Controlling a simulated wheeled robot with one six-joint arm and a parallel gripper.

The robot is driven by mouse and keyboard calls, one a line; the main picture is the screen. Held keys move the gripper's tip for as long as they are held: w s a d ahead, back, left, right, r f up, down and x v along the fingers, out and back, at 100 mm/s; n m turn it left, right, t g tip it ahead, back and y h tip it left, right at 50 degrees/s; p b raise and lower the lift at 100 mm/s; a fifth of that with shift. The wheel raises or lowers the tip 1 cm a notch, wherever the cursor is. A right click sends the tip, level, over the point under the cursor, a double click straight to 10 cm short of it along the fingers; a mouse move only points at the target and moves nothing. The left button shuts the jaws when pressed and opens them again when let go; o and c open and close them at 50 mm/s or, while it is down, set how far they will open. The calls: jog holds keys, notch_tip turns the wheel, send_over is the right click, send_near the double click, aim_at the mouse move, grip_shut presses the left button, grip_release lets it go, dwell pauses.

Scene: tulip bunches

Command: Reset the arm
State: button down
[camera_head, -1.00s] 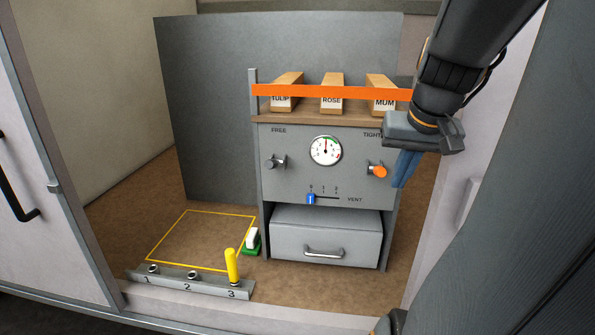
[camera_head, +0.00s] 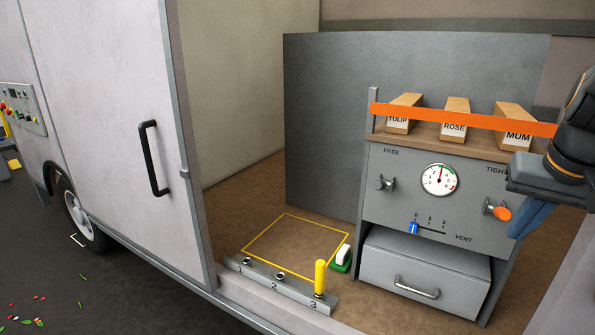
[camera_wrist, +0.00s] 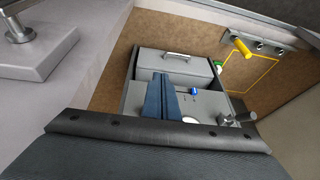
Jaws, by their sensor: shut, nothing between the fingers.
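My gripper (camera_head: 530,218) is at the right edge of the head view, its blue fingers pointing down beside the orange knob (camera_head: 502,213) of the grey cabinet (camera_head: 410,190). In the wrist view my gripper's blue fingers (camera_wrist: 163,95) are together, with nothing between them, over the cabinet front. Whether they touch the cabinet cannot be told. The cabinet carries a round gauge (camera_head: 440,180), a knob at FREE (camera_head: 385,183), a blue vent slider (camera_head: 413,228) and a shut drawer (camera_head: 425,270).
Boxes marked TULIP (camera_head: 402,115), ROSE (camera_head: 455,122) and MUM (camera_head: 515,128) stand behind an orange strap (camera_head: 460,119). A yellow peg (camera_head: 320,277) stands at slot 3 of a rail (camera_head: 265,283). The yellow-outlined floor area (camera_head: 295,245) is empty. A van door (camera_head: 120,130) stands left.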

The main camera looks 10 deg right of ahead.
jog(key=w+a+f+n+g+y, duration=0.1)
jog(key=a+f+n, duration=0.2)
jog(key=a+f, duration=0.5)
jog(key=w+a+f+n+g, duration=0.1)
jog(key=a+f+n, duration=0.2)
jog(key=a+f, duration=0.5)
jog(key=a, duration=0.8)
jog(key=shift+w+a+f+n+g+y, duration=0.2)
jog(key=shift+w+n+g+y, duration=0.1)
jog(key=shift+w+g+y, duration=0.1)
